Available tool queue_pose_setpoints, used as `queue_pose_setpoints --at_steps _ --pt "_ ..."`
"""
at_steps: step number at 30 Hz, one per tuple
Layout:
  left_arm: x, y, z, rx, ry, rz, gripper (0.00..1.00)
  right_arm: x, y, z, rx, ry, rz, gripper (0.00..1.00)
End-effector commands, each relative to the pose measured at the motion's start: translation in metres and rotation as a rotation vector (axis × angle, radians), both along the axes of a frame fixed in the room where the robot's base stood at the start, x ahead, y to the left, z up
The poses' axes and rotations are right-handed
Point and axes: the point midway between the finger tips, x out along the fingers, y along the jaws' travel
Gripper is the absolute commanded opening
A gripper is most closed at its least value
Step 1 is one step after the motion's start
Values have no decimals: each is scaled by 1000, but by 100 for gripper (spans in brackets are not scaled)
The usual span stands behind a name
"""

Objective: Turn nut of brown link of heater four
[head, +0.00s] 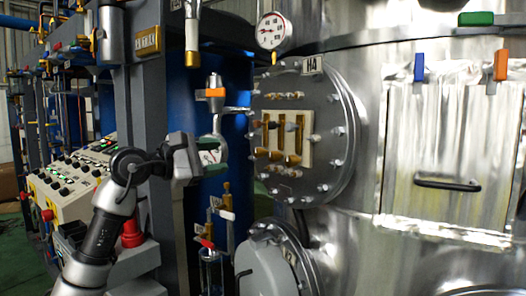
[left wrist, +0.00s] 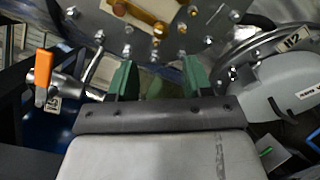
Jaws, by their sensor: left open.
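Heater four is the round steel flange (head: 335,125) marked with an H4 label (head: 312,65), on the large metal vessel. A cream plate (head: 308,122) on it carries upright gold-brown links (head: 299,133) with brass nuts (head: 292,160) at their lower ends. I cannot tell for sure which link is the brown one. My left gripper (head: 222,150) has green fingers and is left of the flange, apart from it. In the left wrist view the open, empty fingers (left wrist: 158,78) point toward the flange's lower edge, with a brass nut (left wrist: 158,28) beyond them.
An orange-handled valve (head: 215,92) and its pipe stand just above my left gripper. Below the flange is a grey round cover (head: 268,262), marked H2 in the left wrist view. A pressure gauge (head: 272,31) is above. A control panel (head: 75,170) stands at left.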

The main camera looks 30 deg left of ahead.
Motion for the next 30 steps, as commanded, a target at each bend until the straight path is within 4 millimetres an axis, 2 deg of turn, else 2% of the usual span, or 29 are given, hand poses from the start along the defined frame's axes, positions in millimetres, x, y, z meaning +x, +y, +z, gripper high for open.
queue_pose_setpoints --at_steps 1,7,15,19,26,27,30 --pt "9 -5 4 -5 3 -5 50 -1 -5 9 -8 1 0 42" --pt "45 -21 5 -10 3 -7 50 -3 -17 27 -22 5 -2 42" --pt "79 -36 2 -9 3 -5 50 -3 -5 41 -7 5 -6 42" --pt "84 -39 0 -7 4 -4 50 -3 2 42 3 5 -5 42" --pt "85 -39 -1 -7 4 -4 50 -3 2 41 2 5 -3 42" --pt "85 -39 -1 -7 4 -4 48 -3 1 41 1 4 -3 42" --pt "85 -39 -1 -7 4 -4 33 -3 -1 41 -1 4 -2 42"
